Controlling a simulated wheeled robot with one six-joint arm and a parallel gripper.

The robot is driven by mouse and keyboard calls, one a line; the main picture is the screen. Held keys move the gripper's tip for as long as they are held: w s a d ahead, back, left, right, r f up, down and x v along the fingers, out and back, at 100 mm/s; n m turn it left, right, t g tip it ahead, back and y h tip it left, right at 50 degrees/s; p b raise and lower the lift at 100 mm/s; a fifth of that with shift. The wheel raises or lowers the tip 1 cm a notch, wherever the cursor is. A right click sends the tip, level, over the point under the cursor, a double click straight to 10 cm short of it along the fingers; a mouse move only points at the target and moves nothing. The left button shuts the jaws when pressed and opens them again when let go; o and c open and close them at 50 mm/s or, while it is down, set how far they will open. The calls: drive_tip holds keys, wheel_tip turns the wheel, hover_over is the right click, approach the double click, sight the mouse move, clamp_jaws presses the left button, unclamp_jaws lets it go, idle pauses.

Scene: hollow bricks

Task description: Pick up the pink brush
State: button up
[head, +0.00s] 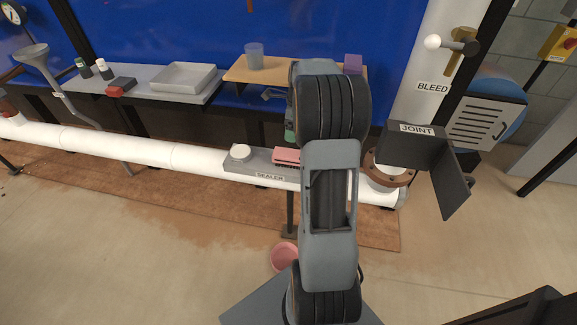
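A pink block-like thing (287,156), which looks like the pink brush, lies on a small grey tray labelled SEALER (262,171). Its right end is cut off from sight by my arm. A white round lid or puck (240,152) sits on the same tray, to the left of the pink thing. My arm rises through the middle of the head view and hides what is behind it. My gripper does not show, so its fingers and anything in them are hidden.
A white pipe (130,146) runs below the grey shelf (140,90) and wooden shelf (234,76). A dark JOINT panel (415,150) juts out at right by a brown flange (402,176). A pink bowl (284,256) is on the floor. The floor at left is clear.

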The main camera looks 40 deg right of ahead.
sight(289, 153)
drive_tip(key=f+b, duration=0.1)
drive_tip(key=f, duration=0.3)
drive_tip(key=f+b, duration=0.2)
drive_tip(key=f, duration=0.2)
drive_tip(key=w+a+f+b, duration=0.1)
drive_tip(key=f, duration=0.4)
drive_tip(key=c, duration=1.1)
